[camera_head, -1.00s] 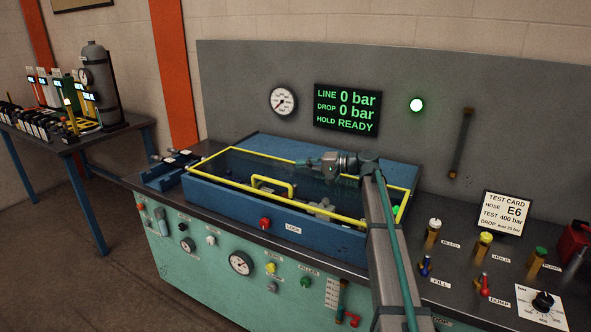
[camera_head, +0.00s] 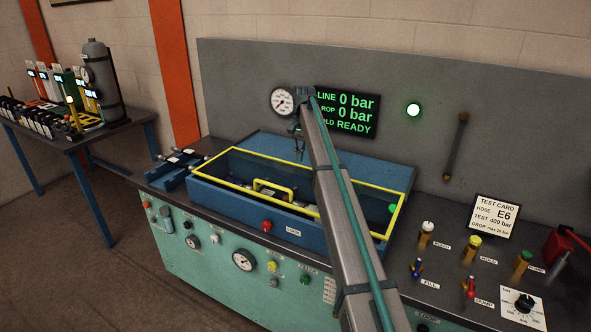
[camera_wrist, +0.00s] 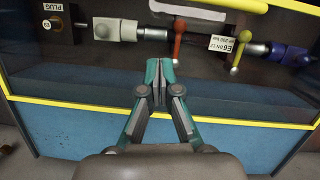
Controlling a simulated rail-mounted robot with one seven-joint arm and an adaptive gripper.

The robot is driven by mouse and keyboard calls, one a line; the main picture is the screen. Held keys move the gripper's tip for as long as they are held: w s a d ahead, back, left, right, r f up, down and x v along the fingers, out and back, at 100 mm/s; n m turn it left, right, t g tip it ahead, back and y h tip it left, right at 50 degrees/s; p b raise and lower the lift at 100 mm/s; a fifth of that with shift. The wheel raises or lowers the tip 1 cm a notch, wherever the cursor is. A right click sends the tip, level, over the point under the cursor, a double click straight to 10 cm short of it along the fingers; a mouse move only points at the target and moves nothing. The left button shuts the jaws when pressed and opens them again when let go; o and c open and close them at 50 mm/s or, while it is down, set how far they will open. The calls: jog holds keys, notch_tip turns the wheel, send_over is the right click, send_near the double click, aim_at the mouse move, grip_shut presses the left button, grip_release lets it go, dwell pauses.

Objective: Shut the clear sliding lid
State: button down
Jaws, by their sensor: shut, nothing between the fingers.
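The clear lid (camera_head: 222,163) has a yellow frame and a yellow handle (camera_head: 272,187). It lies over the trough of the blue box (camera_head: 230,203), its front edge along the box's front wall. My gripper (camera_head: 299,153) is shut and empty, pointing down above the back part of the box. In the wrist view its fingertips (camera_wrist: 160,85) appear over the clear pane, beyond a yellow frame bar (camera_wrist: 60,101). Part of the handle (camera_wrist: 240,4) shows at the top there. My arm hides part of the lid's right side.
A hose with an E6 tag (camera_wrist: 222,43) and fittings shows through the pane. The gauge (camera_head: 283,101) and display (camera_head: 350,112) are on the panel behind my arm. Knobs and the test card (camera_head: 494,215) stand at right. A second table (camera_head: 75,138) is at far left.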

jog(key=p+x, duration=0.1)
jog(key=x, duration=0.3)
jog(key=p+x, duration=0.1)
jog(key=x, duration=0.4)
jog(key=shift+s+a+f, duration=0.1)
jog(key=shift+s+f, duration=0.1)
jog(key=shift+s, duration=0.1)
jog(key=shift+s+a+r+p, duration=0.15)
jog(key=shift+s+a+p, duration=0.1)
jog(key=shift+s+p, duration=0.25)
jog(key=shift+s+a+r+p, duration=0.1)
jog(key=shift+s+a+p, duration=0.15)
jog(key=shift+s, duration=0.35)
jog(key=shift+s+a+f, duration=0.1)
jog(key=shift+s+a, duration=0.1)
jog(key=shift+s, duration=0.25)
jog(key=shift+s+a, duration=0.65)
jog(key=shift+s, duration=0.35)
jog(key=shift+s+a, duration=0.6)
jog(key=shift+s, duration=0.5)
jog(key=shift+f, duration=0.1)
